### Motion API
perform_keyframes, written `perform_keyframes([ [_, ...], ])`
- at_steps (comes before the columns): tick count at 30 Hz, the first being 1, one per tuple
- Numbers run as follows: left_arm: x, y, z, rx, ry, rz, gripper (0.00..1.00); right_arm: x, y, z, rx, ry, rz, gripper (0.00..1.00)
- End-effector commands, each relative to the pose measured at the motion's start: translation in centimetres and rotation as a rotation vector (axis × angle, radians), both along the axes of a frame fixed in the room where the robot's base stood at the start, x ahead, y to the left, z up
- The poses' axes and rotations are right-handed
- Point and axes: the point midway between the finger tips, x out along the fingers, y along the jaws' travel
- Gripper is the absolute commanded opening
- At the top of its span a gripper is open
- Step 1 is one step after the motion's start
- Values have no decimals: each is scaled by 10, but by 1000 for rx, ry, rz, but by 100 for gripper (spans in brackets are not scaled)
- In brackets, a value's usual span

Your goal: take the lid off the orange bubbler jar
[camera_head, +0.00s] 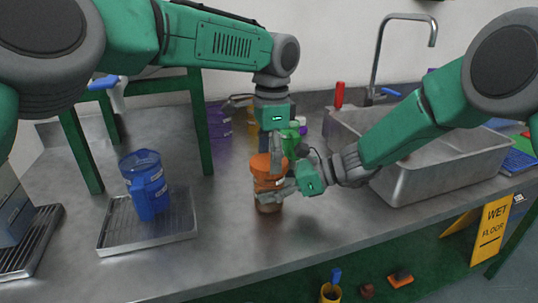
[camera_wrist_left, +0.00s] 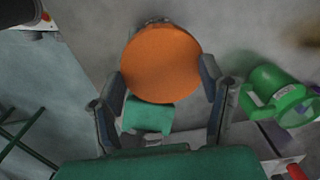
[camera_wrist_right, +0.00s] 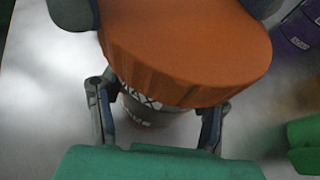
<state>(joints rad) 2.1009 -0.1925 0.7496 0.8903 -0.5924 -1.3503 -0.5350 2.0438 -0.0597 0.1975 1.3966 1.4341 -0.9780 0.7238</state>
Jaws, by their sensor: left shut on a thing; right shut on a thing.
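The bubbler jar's orange lid (camera_head: 264,168) stands over the jar body (camera_head: 268,207) near the counter's front middle. My left gripper (camera_head: 275,160) comes from above, with its fingers on both sides of the lid. The lid fills the space between them in the left wrist view (camera_wrist_left: 160,62). My right gripper (camera_head: 283,190) reaches in from the right and is shut on the jar body, which shows lettering in the right wrist view (camera_wrist_right: 150,108). The lid (camera_wrist_right: 190,50) hides the jar's mouth. I cannot tell whether a gap separates lid and jar.
A green container (camera_head: 290,140) stands close behind the jar. A blue pitcher (camera_head: 148,185) stands on a metal tray (camera_head: 125,243) at left. A steel sink (camera_head: 440,172) is at right, and purple containers (camera_head: 219,122) stand behind. The counter in front of the pitcher and jar is clear.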

Motion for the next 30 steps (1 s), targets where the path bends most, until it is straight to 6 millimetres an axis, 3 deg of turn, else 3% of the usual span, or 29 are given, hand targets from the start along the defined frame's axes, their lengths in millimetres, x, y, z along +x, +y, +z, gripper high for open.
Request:
perform_keyframes([
  [6,7,7,-2,9,-18,57,28,-5,4,2,7,-3,21,0],
  [16,7,6,-2,15,-18,528,26,-6,4,2,7,-2,23,0],
  [25,6,7,-3,14,-14,553,23,-6,4,2,7,-1,22,0],
  [26,6,7,-3,14,-14,552,64,-5,4,2,6,-1,22,0],
  [27,6,7,-3,14,-13,552,78,-5,4,2,6,-2,21,0],
  [30,5,6,-3,14,-10,550,78,-4,4,2,6,-2,18,0],
])
